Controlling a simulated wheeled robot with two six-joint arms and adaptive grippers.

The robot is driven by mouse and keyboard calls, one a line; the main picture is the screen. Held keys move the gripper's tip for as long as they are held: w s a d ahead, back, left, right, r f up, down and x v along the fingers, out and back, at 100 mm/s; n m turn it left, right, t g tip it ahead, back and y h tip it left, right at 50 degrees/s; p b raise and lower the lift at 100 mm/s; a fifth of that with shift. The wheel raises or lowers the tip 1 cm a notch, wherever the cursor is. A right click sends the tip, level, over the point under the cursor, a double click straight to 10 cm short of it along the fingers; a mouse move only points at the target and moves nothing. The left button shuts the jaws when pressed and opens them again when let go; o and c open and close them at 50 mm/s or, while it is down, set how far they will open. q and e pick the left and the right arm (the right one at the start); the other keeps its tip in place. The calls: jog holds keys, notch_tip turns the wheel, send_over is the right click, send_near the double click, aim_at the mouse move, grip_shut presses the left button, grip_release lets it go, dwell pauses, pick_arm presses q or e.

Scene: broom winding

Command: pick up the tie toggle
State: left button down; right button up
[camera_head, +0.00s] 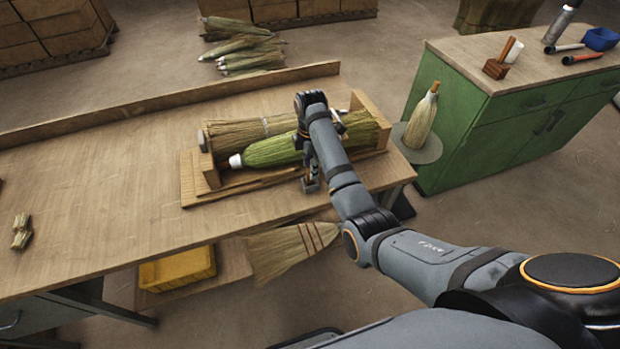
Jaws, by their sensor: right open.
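My right arm reaches in from the lower right, and my right gripper (311,184) points down at the front edge of the wooden cradle (228,192). The gripper is open, beside a green broom bundle (272,152) with a white tip. A tan straw bundle (240,134) lies behind the green one in the cradle. I cannot make out the tie toggle for certain; the gripper and forearm cover part of the cradle's front. My left gripper is not in view.
The workbench (100,190) is mostly clear left of the cradle, with small straw pieces (21,232) at its far left. A finished broom head (285,250) hangs below the front edge. A green cabinet (455,135) and a round stand holding a bundle (422,122) are right.

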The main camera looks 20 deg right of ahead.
notch_tip(320, 180, down, 4)
jog(key=shift+a+f, duration=0.1)
grip_shut()
dwell(0.4)
